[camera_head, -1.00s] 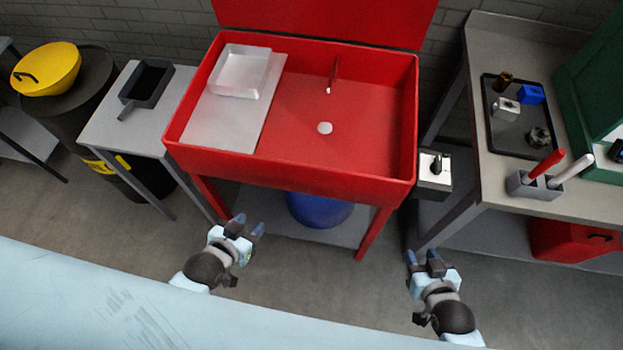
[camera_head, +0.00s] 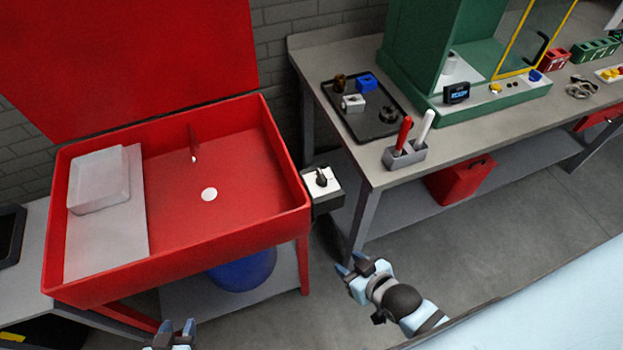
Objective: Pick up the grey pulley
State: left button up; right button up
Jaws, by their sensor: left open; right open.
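A dark grey round part (camera_head: 389,115), which looks like the pulley, lies at the right side of a black tray (camera_head: 376,134) on the grey workbench; it is too small to be sure. Also in the tray are a blue block (camera_head: 366,82), a light grey block (camera_head: 353,103) and a brown cylindrical part (camera_head: 340,82). My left gripper (camera_head: 178,328) is open and empty at the bottom edge, in front of the red sink. My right gripper (camera_head: 352,267) is open and empty above the floor, in front of the bench and well apart from the tray.
A red sink (camera_head: 230,150) stands left of the workbench (camera_head: 455,140). A holder (camera_head: 405,158) with a red and a white handle stands near the bench's front edge. Grey metal parts (camera_head: 579,89) lie farther right. Floor before the bench is clear.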

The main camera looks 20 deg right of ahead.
aim_at(388, 114)
jog(key=l+z, duration=0.3)
jog(key=l, duration=2.95)
